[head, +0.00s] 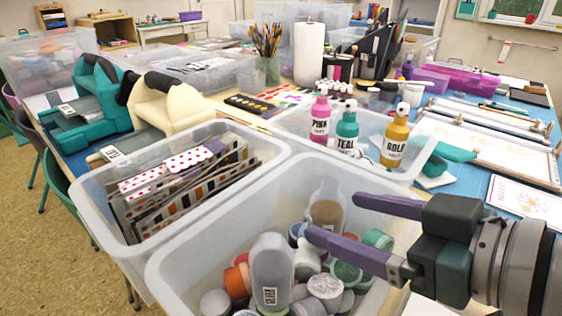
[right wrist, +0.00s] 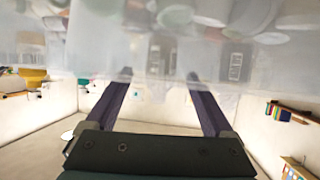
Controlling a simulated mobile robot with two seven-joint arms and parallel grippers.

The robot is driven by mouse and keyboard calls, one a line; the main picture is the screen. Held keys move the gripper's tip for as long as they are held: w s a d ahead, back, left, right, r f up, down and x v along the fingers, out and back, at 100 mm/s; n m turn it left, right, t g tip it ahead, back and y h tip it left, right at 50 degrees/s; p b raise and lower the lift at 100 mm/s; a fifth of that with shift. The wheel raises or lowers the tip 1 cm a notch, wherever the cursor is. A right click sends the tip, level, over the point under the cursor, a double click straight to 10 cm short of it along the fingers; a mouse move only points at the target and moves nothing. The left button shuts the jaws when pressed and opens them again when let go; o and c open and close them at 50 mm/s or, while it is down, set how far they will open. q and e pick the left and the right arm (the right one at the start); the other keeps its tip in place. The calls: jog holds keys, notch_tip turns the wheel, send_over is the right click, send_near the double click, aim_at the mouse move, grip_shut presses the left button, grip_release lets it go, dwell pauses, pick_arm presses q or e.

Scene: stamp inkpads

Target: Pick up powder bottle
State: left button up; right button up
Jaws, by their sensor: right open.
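Pink (head: 320,120), teal (head: 347,130) and gold (head: 395,140) bottles stand in another clear bin behind. My right gripper (head: 334,217) is open and empty, its purple fingers pointing left over the front bin, right of the grey bottle. In the right wrist view its fingers (right wrist: 158,78) are apart, with blurred bin contents beyond. My left gripper is not in view.
Several coloured jars (head: 325,287) crowd the front bin. A clear bin of patterned papers (head: 180,180) stands to its left. Teal and cream machines (head: 165,108) stand farther left. Wooden frames (head: 490,135) lie on the blue mat at right.

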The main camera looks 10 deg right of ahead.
jog(key=x, duration=0.6)
jog(key=shift+w+a+b, duration=0.25)
jog(key=shift+w+b, duration=0.1)
jog(key=shift+b, duration=0.05)
grip_shut()
